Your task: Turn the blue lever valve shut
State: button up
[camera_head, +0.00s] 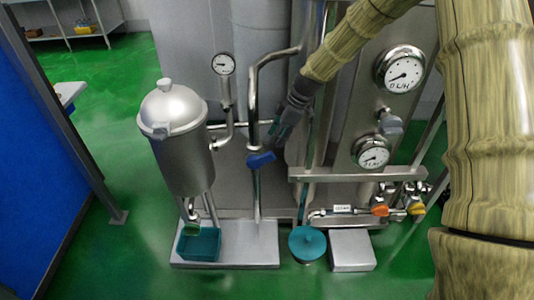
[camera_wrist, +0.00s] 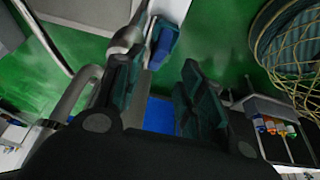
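The blue lever valve (camera_head: 261,159) sits on a thin vertical steel pipe between the steel canister and the tall tank. Its handle lies roughly crosswise to that pipe in the head view. My gripper (camera_head: 279,133) is just above and to the right of the lever. In the wrist view the blue lever (camera_wrist: 164,44) shows beyond the fingertips, beside the steel pipe. My gripper (camera_wrist: 162,62) is open there, its two dark teal fingers apart with nothing held between them. Whether a finger touches the lever or pipe cannot be told.
A lidded steel canister (camera_head: 180,140) and a small gauge (camera_head: 225,64) stand left of the lever. Larger gauges (camera_head: 400,70) are at right. Orange (camera_head: 380,210) and yellow (camera_head: 416,208) valve handles sit lower right. A teal bin (camera_head: 186,246) and teal round lid (camera_head: 307,243) are below.

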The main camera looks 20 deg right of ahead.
aim_at(268, 153)
jog(key=x, duration=0.9)
jog(key=shift+d, duration=0.1)
jog(key=shift+c, duration=0.3)
grip_shut()
